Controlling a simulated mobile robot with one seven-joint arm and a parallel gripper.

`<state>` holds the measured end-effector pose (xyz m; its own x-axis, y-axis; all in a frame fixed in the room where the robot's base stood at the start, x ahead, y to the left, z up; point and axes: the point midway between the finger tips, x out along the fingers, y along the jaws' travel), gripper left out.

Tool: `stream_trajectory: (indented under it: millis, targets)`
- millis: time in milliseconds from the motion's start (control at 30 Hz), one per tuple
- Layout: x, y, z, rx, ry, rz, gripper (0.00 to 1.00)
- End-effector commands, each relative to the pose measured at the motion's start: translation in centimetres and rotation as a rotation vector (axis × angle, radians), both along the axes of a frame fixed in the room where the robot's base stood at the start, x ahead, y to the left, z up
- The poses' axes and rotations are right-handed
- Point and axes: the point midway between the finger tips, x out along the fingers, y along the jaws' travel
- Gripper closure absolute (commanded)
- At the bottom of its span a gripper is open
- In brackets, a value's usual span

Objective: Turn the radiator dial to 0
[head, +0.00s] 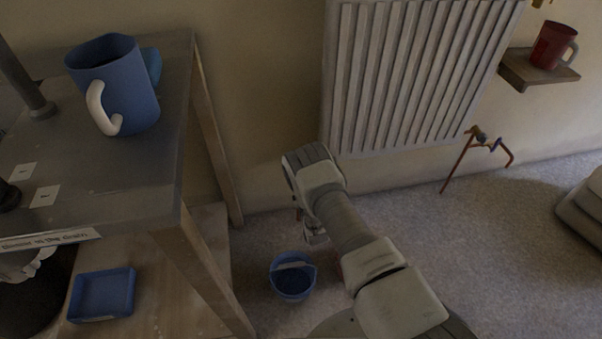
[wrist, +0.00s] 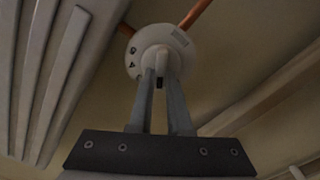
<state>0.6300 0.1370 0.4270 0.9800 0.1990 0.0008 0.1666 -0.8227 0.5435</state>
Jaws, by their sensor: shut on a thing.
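The radiator dial (wrist: 138,50) is a round white knob with small dark marks on its face, at the top middle of the wrist view. A raised grip stands out from its centre. My gripper (wrist: 161,76) has its two grey fingers closed on this grip, one on each side. The marks are too small to read, so I cannot tell the setting. In the head view the dial is hidden, with my arm in front of the radiator's (head: 400,75) lower left corner.
Copper pipes (wrist: 196,14) run behind the dial. A workbench (head: 150,165) with a blue mug (head: 130,95) stands at left. A blue bucket (head: 293,283) is on the carpet below my arm. A wall shelf (head: 520,72) with a red mug (head: 550,45) is at right.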

Motion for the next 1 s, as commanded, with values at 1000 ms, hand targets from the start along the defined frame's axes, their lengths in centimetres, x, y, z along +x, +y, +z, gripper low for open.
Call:
stream_trajectory:
  millis: [1000]
  targets:
    - [-0.04, 0.3, -0.48, -0.711, -0.144, -0.002, 1.0]
